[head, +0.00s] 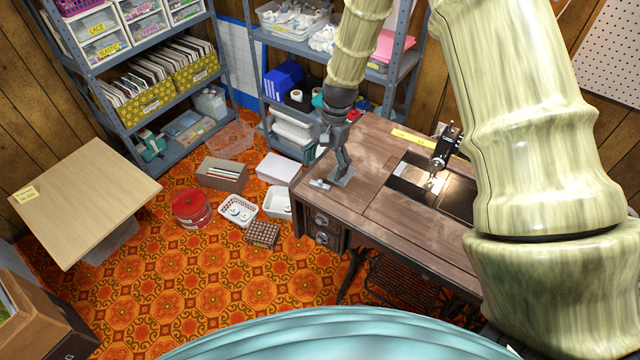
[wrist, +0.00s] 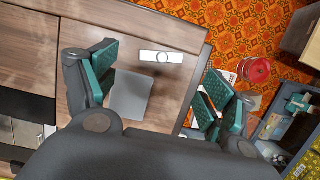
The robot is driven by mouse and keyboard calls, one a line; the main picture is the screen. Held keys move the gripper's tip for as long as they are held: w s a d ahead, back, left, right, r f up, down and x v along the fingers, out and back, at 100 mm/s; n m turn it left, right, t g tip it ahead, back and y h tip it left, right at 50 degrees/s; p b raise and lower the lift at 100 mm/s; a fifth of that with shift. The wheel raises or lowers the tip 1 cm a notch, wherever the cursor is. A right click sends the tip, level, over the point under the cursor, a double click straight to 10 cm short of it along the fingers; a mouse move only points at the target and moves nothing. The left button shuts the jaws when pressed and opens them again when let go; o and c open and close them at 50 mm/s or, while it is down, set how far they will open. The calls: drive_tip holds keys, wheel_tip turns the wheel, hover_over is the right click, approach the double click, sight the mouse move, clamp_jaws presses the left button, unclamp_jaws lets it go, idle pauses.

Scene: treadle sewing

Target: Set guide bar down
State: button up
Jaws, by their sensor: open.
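A short pale bar with a round mark at its middle, which looks like the guide bar (head: 320,184), lies flat on the wooden sewing table (head: 385,235) near its left front corner. In the wrist view the guide bar (wrist: 177,57) lies on the wood, beyond the gap between the fingers and clear of both. A flat grey plate (wrist: 130,98) lies beside it, partly below the gripper. My gripper (wrist: 160,78) is open and empty, with its green-padded fingers wide apart. In the head view my gripper (head: 340,168) is just above the tabletop; its exact height is unclear.
The black sewing machine (head: 446,148) stands to the right on the table, with a yellow strip (head: 412,140) behind. The tabletop's left edge is close to the bar. On the floor to the left are a red tin (head: 191,208), baskets and boxes. Shelves stand behind.

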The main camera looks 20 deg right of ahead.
sight(320, 184)
drive_tip(key=shift+p+x, duration=0.7)
drive_tip(key=shift+x, duration=1.75)
drive_tip(key=shift+s+a, duration=0.1)
drive_tip(key=shift+a, duration=0.1)
drive_tip(key=shift+r, duration=0.1)
drive_tip(key=c, duration=1.1)
drive_tip(key=shift+c, duration=0.2)
